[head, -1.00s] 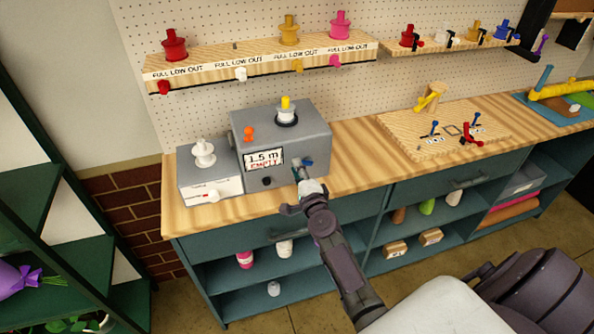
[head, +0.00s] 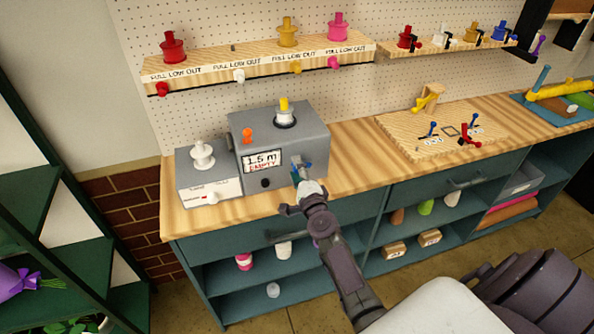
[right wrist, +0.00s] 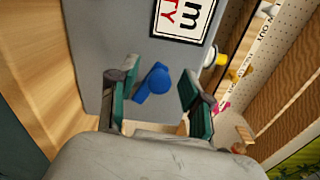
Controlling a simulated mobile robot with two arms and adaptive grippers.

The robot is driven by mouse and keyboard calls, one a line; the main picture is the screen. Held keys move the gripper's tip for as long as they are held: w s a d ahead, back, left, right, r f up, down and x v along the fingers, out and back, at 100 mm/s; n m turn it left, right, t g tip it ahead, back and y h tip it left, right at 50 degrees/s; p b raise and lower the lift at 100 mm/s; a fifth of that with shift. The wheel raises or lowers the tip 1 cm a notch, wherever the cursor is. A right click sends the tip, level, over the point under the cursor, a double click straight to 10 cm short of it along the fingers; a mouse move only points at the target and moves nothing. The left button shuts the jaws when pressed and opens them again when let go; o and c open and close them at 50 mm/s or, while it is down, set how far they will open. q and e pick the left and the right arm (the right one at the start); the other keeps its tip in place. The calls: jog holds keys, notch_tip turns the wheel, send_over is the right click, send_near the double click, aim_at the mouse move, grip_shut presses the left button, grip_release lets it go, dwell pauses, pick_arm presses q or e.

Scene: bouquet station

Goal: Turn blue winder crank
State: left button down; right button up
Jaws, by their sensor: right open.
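The grey winder box (head: 279,137) stands on the wooden workbench, with a display reading "1.5 m EMPTY" (head: 263,160) on its front. The blue crank (head: 307,166) is on the right part of that front face, partly hidden by my gripper in the head view. In the right wrist view the blue crank (right wrist: 153,84) sits between my fingertips, with gaps on both sides. My right gripper (head: 301,174) is open in front of the box; its green-padded fingers also show in the right wrist view (right wrist: 157,98). My left gripper is not in view.
A smaller grey box with a white spool (head: 202,155) stands left of the winder. Spool shelves (head: 260,61) hang above. A wooden board (head: 440,130) lies to the right.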

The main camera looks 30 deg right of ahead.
jog(key=v, duration=1.2)
jog(key=s+a+f+n+g+y+b, duration=0.1)
jog(key=s+a+f+n+g+y, duration=0.2)
jog(key=f, duration=0.9)
jog(key=s+a+f+n+g+b, duration=0.2)
jog(key=s+a+f+n, duration=0.3)
jog(key=f, duration=0.7)
jog(key=s+a+f+n+g+y+b, duration=0.1)
jog(key=s+a+f+n+g+y, duration=0.25)
jog(key=f, duration=0.75)
jog(key=s+d+f+n+g+b, duration=0.1)
jog(key=s+f+n, duration=0.3)
jog(key=s, duration=0.6)
jog(key=s+d+f+n+g+h+b, duration=0.1)
jog(key=s+f+n+g, duration=0.3)
jog(key=s+f, duration=0.5)
jog(key=s+d+f+n+g+h+b, duration=0.1)
jog(key=s+f+n+g, duration=0.2)
jog(key=s, duration=0.8)
notch_tip(320, 180, down, 4)
jog(key=shift+r+n, duration=0.1)
jog(key=shift+n, duration=0.95)
jog(key=shift+s+a, duration=0.1)
jog(key=shift+c, duration=0.2)
